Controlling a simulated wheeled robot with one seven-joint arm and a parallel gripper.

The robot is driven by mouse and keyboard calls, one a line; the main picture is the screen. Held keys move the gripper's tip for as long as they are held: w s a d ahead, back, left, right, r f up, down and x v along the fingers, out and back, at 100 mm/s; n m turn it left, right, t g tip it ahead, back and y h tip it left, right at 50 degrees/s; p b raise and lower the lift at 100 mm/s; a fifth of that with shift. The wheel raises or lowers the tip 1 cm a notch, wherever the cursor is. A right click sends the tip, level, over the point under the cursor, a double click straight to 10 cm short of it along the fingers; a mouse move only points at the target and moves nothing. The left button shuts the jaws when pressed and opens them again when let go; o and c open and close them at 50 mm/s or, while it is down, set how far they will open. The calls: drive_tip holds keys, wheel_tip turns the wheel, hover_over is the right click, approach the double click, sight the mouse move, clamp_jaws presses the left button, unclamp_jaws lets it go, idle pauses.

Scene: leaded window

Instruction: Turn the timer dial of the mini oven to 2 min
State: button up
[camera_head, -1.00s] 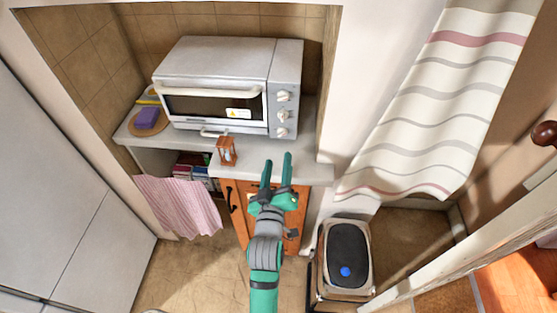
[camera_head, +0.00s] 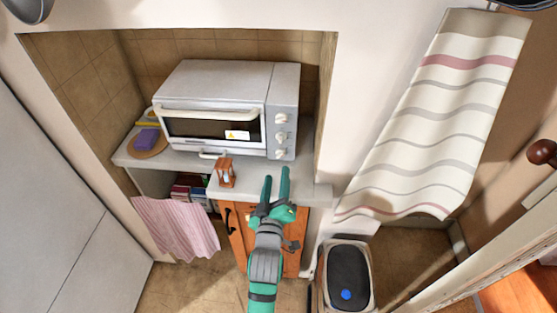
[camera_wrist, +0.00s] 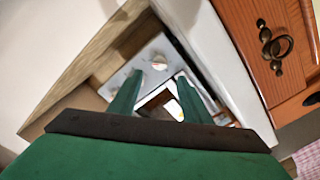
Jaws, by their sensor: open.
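The mini oven (camera_head: 225,108) is a silver box with a white handle, standing on the counter in the niche. Its right-hand panel carries three pale knobs in a column: a top knob (camera_head: 281,118), a middle knob (camera_head: 281,136) and a bottom knob (camera_head: 280,153). I cannot read their markings, nor tell which is the timer dial. My gripper (camera_head: 276,176) is open and empty, in front of and below the panel, apart from the knobs. In the wrist view, its green fingers (camera_wrist: 155,95) point toward the oven panel, where a knob (camera_wrist: 159,62) shows between and beyond the tips.
A wooden hourglass (camera_head: 225,173) stands on the counter (camera_head: 305,190) left of my gripper. A wooden cabinet door (camera_head: 240,228) is below. A pink cloth (camera_head: 178,228) hangs at left, a bin (camera_head: 348,275) stands at right, and a striped curtain (camera_head: 440,110) hangs at right.

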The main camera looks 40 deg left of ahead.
sight(280, 156)
drive_tip(key=x, duration=0.8)
drive_tip(key=shift+w, duration=0.15)
drive_tip(key=c, duration=1)
drive_tip(key=shift+m, duration=0.7)
drive_tip(key=shift+c, duration=0.2)
drive_tip(key=o, duration=1)
drive_tip(key=shift+o, duration=0.2)
drive_tip(key=v, duration=1.1)
